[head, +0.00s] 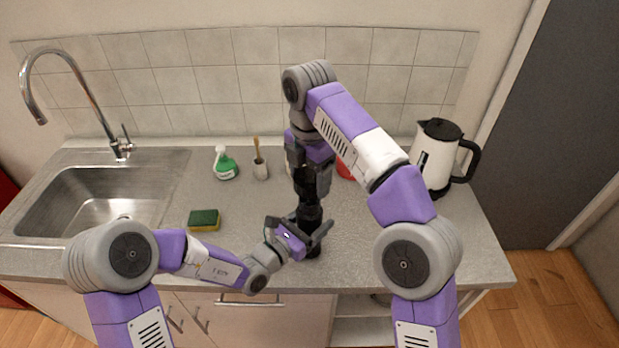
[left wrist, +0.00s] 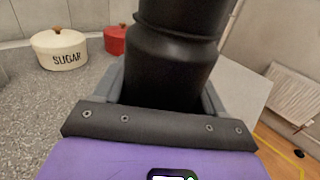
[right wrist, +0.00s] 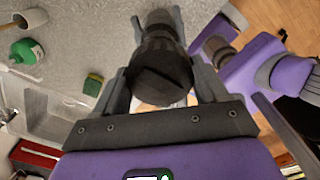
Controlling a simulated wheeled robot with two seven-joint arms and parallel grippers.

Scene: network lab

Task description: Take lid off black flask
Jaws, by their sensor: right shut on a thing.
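The black flask (head: 311,213) stands upright near the counter's front edge. My left gripper (head: 305,233) reaches its lower body from the left, with a finger on each side. In the left wrist view the flask (left wrist: 172,65) fills most of the space between the fingers; whether they press on it is unclear. My right gripper (head: 305,175) points down from above and is shut on the black lid (right wrist: 162,80) at the flask's top. The lid is in line with the body, and I cannot tell whether they are apart.
A green sponge (head: 204,220), a green bottle (head: 225,166) and a cup with a brush (head: 260,168) stand left of the flask. The sink (head: 100,197) is farther left. A white kettle (head: 434,158) is at right. A sugar pot (left wrist: 60,49) and red pot (left wrist: 115,40) stand behind.

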